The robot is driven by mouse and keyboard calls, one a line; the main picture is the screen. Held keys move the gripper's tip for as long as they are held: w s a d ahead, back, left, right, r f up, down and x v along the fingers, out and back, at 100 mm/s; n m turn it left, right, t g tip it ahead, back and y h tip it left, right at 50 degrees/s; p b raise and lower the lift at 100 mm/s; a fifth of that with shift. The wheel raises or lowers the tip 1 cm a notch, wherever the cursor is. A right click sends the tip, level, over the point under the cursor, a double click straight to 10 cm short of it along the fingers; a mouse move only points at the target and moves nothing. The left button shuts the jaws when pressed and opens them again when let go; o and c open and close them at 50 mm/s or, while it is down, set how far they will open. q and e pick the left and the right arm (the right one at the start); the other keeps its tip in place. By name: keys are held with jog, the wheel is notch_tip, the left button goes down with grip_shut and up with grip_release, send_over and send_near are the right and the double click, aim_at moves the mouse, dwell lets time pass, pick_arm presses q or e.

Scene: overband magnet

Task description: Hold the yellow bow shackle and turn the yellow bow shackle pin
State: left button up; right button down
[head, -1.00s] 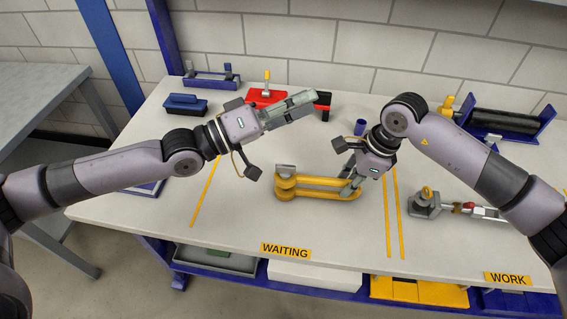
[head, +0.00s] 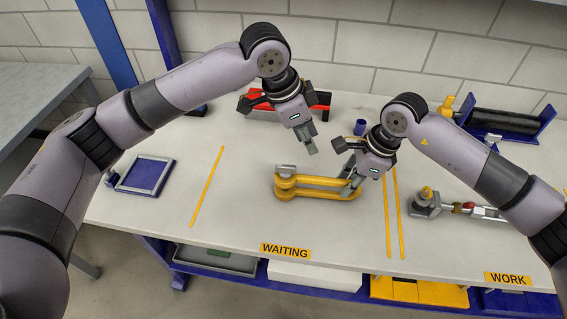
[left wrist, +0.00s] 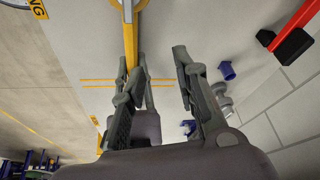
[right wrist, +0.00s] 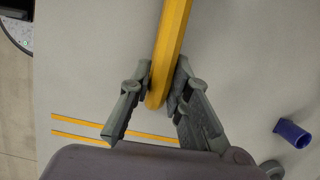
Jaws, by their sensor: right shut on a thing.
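The yellow bow shackle (head: 325,193) lies on the bench in the WAITING area, with its eyes to the left and its bow to the right. The grey head of the yellow bow shackle pin (head: 285,168) shows on top at the left end. My right gripper (head: 350,186) is shut on the bow end; the right wrist view shows the yellow bar (right wrist: 171,50) between its fingers. My left gripper (head: 313,151) points down, above and right of the pin head in the head view. Its fingers (left wrist: 158,75) are apart and empty, near the shackle (left wrist: 130,38).
A red tool (head: 262,103) and a dark blue cup (head: 360,127) stand behind. A grey shackle assembly (head: 425,205) lies at right beyond the yellow lines. The bench in front of the yellow shackle is clear.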

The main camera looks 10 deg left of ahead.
aim_at(289, 166)
pick_arm(q)
jog(key=s+a+r+m+g+y, duration=0.1)
jog(key=y, duration=0.1)
jog(key=s+a+r+m+y, duration=0.1)
jog(key=a+m, duration=0.1)
jog(key=shift+s+a+r+g+y, duration=0.1)
jog(key=shift+s+r+g+y, duration=0.2)
jog(key=shift+s+g+y, duration=0.1)
jog(key=shift+a+f, duration=0.1)
jog(key=shift+f, duration=4.35)
jog(key=shift+c, duration=0.4)
grip_shut()
